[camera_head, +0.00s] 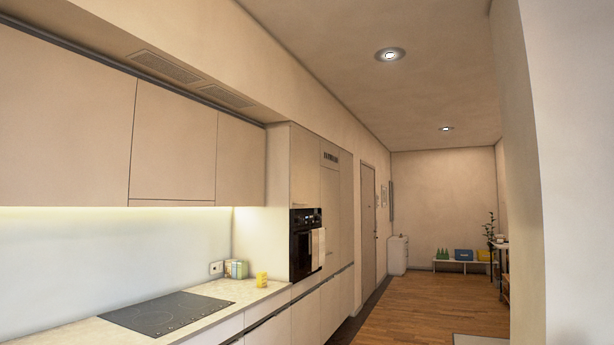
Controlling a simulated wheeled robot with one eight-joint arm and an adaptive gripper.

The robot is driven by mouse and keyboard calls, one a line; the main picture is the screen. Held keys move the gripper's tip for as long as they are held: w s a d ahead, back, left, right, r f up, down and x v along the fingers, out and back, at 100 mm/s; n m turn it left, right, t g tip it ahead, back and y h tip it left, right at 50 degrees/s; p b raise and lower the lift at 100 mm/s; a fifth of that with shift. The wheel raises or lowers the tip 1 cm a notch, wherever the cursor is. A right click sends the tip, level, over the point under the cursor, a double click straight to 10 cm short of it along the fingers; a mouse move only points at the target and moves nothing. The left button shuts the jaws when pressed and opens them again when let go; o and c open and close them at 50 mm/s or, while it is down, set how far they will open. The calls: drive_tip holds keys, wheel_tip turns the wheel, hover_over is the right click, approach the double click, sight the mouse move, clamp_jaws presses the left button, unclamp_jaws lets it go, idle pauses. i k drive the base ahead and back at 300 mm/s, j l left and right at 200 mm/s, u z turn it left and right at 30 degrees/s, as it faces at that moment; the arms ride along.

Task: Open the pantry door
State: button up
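Tall flat handleless cabinet panels (330,220) stand just past the black built-in oven (300,245), on the left side of the room. They look shut. A separate plain door (368,230) with a small dark handle is farther along the same wall and also looks shut. I cannot tell which of these is the pantry door. My gripper is not in view.
A counter (240,292) with a black cooktop (165,312) runs along the left, below closed upper cabinets (170,145). A yellow cup (262,280) stands on it. Wooden floor (430,305) is open ahead. A pale wall (575,170) fills the right edge.

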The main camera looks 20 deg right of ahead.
sight(304, 150)
drive_tip(key=i+l+z, duration=0.2)
drive_tip(key=i, duration=0.2)
drive_tip(key=i+l+z, duration=0.2)
drive_tip(key=i, duration=0.2)
drive_tip(key=i+j+z, duration=0.1)
drive_tip(key=i+z, duration=0.2)
drive_tip(key=i, duration=1.95)
